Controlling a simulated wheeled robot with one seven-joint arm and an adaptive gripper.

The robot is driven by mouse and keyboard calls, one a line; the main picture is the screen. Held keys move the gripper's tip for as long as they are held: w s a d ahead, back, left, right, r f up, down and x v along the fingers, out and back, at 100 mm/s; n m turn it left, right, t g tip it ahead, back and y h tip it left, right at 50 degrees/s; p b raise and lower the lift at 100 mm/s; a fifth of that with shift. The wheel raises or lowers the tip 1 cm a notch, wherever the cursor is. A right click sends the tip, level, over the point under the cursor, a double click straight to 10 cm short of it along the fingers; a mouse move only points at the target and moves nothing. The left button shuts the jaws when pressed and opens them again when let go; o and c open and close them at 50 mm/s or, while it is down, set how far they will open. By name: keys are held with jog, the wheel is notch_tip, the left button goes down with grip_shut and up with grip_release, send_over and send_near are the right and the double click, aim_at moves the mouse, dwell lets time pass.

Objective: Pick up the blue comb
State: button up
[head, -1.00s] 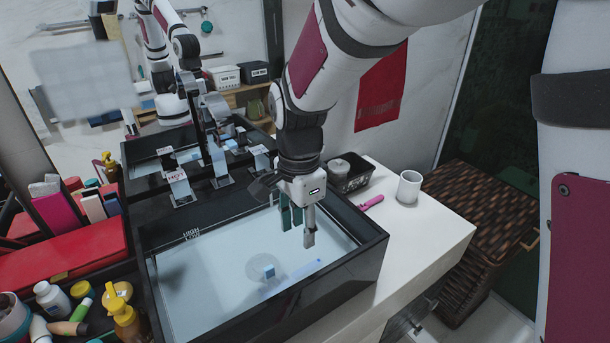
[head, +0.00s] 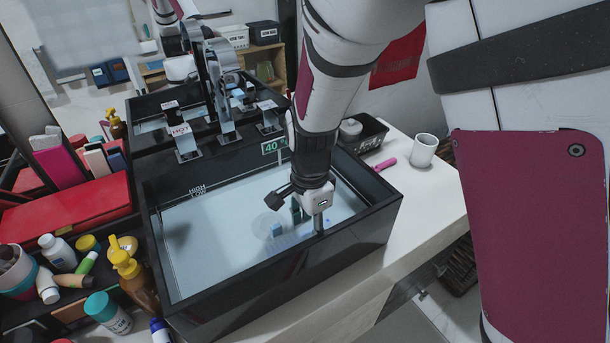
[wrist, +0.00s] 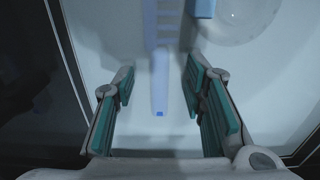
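A pale blue comb (wrist: 160,90) lies in the basin of the near sink, its plain handle end toward my gripper in the wrist view and its toothed part running out of the top of that view. In the head view the comb (head: 287,242) is partly hidden by my gripper (head: 308,220), which is down inside the near basin. My gripper is open with teal pads in the wrist view (wrist: 160,78). The comb's handle shows between the two fingers, and neither finger appears to touch it.
A small blue block (wrist: 204,8) sits beside the round drain (wrist: 242,15). The black sink wall (head: 365,235) stands close to the right of my gripper. A white mug (head: 423,150), a pink object (head: 385,164) and a black basket (head: 362,138) stand on the counter.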

grip_shut()
dwell(0.3)
notch_tip(320, 180, up, 12)
jog(key=p, duration=0.4)
notch_tip(320, 180, up, 6)
jog(key=p, duration=0.5)
send_over(309, 231)
jog(key=shift+w, duration=0.1)
